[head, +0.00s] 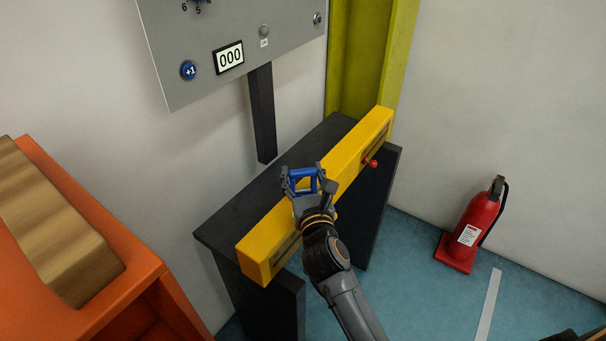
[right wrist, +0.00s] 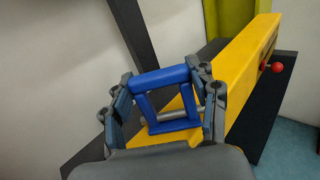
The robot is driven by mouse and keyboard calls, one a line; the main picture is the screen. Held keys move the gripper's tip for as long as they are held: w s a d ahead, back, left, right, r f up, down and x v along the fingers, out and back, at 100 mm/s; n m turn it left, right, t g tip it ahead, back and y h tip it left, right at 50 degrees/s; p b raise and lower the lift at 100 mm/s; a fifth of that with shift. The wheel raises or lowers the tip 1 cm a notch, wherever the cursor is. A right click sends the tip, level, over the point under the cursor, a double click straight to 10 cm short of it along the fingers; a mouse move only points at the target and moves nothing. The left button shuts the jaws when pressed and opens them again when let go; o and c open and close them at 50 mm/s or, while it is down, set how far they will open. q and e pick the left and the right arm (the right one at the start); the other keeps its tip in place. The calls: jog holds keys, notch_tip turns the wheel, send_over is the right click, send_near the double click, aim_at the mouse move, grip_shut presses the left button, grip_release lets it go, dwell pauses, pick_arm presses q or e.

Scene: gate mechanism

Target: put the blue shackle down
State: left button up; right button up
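The blue shackle (head: 304,180) is a small blue frame above the yellow bar and dark bench. In the right wrist view the shackle (right wrist: 160,92) sits between the two fingers of my right gripper (right wrist: 163,108), which appear to press on its sides. A grey pin crosses behind or through its lower part; I cannot tell which. In the head view my right gripper (head: 309,186) reaches over the yellow bar with the shackle at its fingertips.
The yellow bar (head: 349,153) with a red knob (head: 372,163) lies along the dark bench (head: 238,219). A grey panel (head: 183,38) hangs behind. An orange shelf (head: 110,250) with a wooden block (head: 60,230) stands left, a fire extinguisher (head: 476,226) right. The bench top left of the bar is clear.

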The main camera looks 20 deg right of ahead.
jog(key=o, duration=0.4)
jog(key=shift+o, duration=0.2)
jog(key=shift+r, duration=0.2)
jog(key=s+a+b, duration=0.1)
jog(key=s, duration=1.1)
jog(key=shift+a+b, duration=0.2)
jog(key=shift+b, duration=0.15)
jog(key=shift+f, duration=0.1)
